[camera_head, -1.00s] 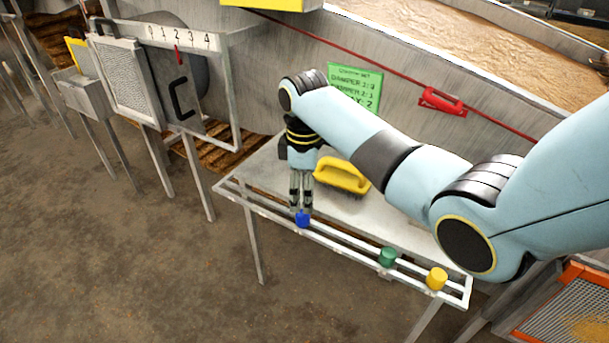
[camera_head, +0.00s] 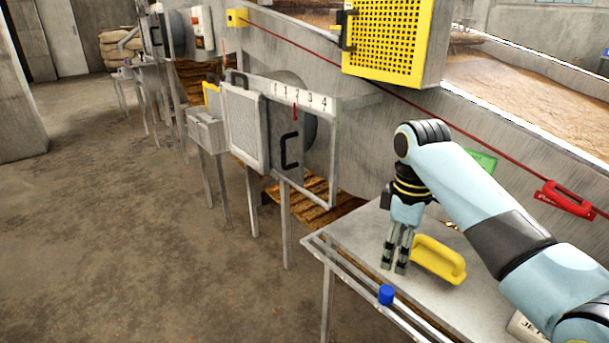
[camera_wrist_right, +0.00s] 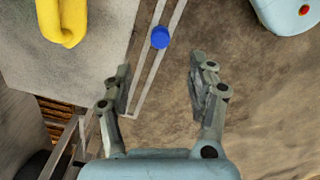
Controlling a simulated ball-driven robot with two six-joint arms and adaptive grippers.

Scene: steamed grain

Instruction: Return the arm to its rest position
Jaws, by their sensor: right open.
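My right gripper (camera_head: 395,262) hangs fingers-down above the small metal table in the head view, clear of the things there. In the right wrist view its fingers (camera_wrist_right: 163,88) are spread apart with nothing between them. A blue knob (camera_head: 386,294) sits on the rail at the table's front edge, below and in front of the fingers. It also shows in the right wrist view (camera_wrist_right: 160,37), beyond the fingertips. My left gripper is not in view.
A yellow-handled brush (camera_head: 438,259) lies on the table (camera_head: 352,238) beside the gripper. A numbered damper panel (camera_head: 296,98) stands left of the table. The floor at left is open.

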